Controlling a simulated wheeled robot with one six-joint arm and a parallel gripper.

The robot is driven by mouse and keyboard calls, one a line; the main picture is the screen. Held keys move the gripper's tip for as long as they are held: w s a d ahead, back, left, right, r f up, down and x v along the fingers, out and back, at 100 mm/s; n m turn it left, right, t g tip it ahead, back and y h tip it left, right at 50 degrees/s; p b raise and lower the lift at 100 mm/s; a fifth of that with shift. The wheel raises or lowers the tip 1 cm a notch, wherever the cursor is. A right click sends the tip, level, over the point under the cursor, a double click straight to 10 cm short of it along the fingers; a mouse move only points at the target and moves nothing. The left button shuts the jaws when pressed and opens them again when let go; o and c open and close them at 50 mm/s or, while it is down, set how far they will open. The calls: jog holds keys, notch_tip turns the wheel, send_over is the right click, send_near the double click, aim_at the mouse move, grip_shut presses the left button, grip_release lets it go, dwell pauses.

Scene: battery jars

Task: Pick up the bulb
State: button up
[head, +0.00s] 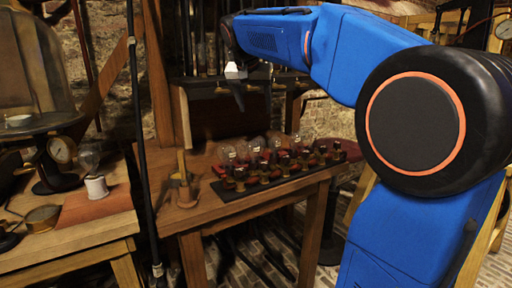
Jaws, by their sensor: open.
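A single clear glass bulb (88,157) stands upright on a white, spool-like base at the left. Several clear glass bulbs (227,153) also show among the dark-topped jars on the middle table; the frame does not tell which bulb is meant. My gripper (238,92) hangs above and behind the middle table, pointing down, open and empty. It is apart from all the bulbs, higher in the picture than the jar row. The lower parts of some bulbs in the row are hidden by the jars in front.
A black tray (222,192) holds the jars on the wooden table (196,218). A wooden stand (183,183) is at its left. A dark upright pole (142,140) separates it from the left bench (75,240), which bears a glass dome (30,65) and a gauge (62,149).

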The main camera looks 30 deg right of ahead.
send_near(260, 137)
jog(key=x, duration=0.4)
jog(key=shift+w+d+f, duration=0.25)
jog(key=shift+d, duration=0.05)
jog(key=shift+x, duration=2.5)
jog(key=shift+w+a, duration=0.1)
jog(key=shift+a, duration=0.05)
jog(key=c, duration=1.2)
